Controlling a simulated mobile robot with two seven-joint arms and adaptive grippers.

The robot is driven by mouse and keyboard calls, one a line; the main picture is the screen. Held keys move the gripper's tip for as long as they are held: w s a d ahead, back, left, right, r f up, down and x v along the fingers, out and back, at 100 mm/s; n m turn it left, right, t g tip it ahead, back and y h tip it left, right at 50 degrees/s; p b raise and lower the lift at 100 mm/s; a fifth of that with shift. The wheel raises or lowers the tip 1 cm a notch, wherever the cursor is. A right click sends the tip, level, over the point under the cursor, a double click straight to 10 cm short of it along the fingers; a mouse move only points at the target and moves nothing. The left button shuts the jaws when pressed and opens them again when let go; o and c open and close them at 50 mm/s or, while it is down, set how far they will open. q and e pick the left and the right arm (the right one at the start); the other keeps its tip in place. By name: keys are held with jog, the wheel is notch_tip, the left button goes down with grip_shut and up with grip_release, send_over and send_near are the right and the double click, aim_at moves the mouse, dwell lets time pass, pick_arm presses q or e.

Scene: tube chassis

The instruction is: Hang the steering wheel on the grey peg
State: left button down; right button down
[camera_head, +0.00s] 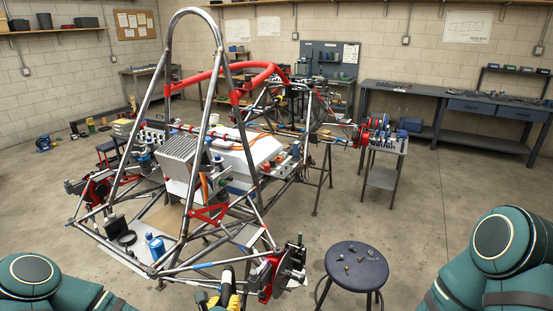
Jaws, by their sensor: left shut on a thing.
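My left gripper (228,287) shows only in part at the bottom edge, below the near front corner of the tube chassis (205,125). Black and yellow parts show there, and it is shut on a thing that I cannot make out. I cannot pick out a full steering wheel. I cannot single out the grey peg. My right gripper is not in view; only my right arm shows at the lower right.
A round dark stool (357,265) with several small parts stands right of the chassis. A small metal stand (383,177) with red and blue parts is behind it. A long workbench (455,98) lines the back right wall. The floor between is clear.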

pick_arm(q)
jog(key=r+p, duration=0.5)
jog(key=shift+s+d+r, duration=0.2)
jog(key=shift+s+d, duration=0.05)
jog(key=shift+d, duration=0.2)
